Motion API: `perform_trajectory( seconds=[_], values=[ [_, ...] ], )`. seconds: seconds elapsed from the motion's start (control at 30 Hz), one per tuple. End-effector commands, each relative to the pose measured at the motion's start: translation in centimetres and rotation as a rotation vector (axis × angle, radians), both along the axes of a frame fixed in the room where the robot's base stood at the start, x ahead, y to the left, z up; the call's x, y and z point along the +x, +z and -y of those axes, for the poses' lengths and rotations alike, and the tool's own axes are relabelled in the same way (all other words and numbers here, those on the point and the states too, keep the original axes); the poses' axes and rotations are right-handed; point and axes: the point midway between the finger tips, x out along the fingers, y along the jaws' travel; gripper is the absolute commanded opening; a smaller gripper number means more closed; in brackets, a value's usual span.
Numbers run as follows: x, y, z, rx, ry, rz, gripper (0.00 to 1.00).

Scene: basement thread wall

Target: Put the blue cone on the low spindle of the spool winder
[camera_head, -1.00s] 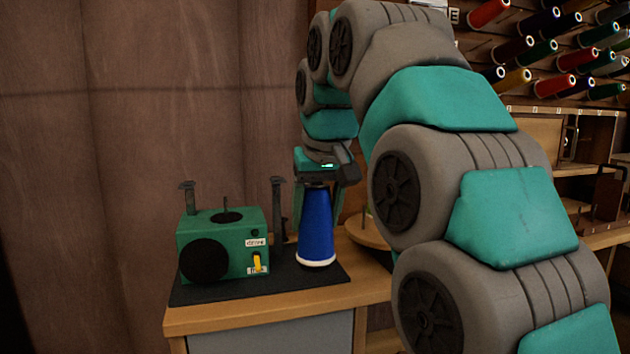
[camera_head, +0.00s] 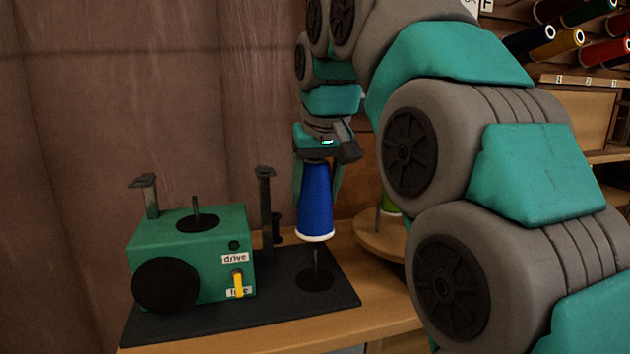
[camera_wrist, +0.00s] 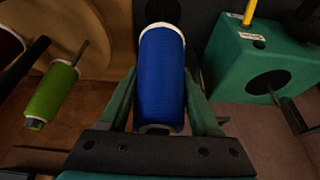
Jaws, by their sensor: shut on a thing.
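The blue cone (camera_head: 316,198) hangs upright in my gripper (camera_head: 317,190), wide white-rimmed end down. The jaws are shut on it from both sides; in the wrist view the cone (camera_wrist: 162,78) lies between the two fingers. The green spool winder (camera_head: 195,255) stands on a dark base mat. Its low spindle (camera_head: 316,262) is a thin pin rising from a dark disc at the mat's right. In the head view the cone's rim appears just above the pin's tip, with a small gap. The exact depth alignment is hard to tell. The wrist view hides the spindle.
A dark upright post (camera_head: 265,205) stands on the mat left of the cone. A round wooden stand (camera_head: 378,238) with a green spool (camera_wrist: 52,92) is at the right. A thread rack (camera_head: 580,40) hangs at the upper right. The wooden bench edge is in front.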

Motion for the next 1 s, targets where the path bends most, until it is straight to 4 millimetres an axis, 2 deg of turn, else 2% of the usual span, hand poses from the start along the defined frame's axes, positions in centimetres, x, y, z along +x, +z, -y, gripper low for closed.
perform_trajectory(
  seconds=[0.7,1.0],
  values=[
    [0.0,-6.8,0.0,0.0,0.001,0.002,0.0],
    [0.0,-8.3,0.0,-0.001,0.0,0.0,0.0]
  ],
)
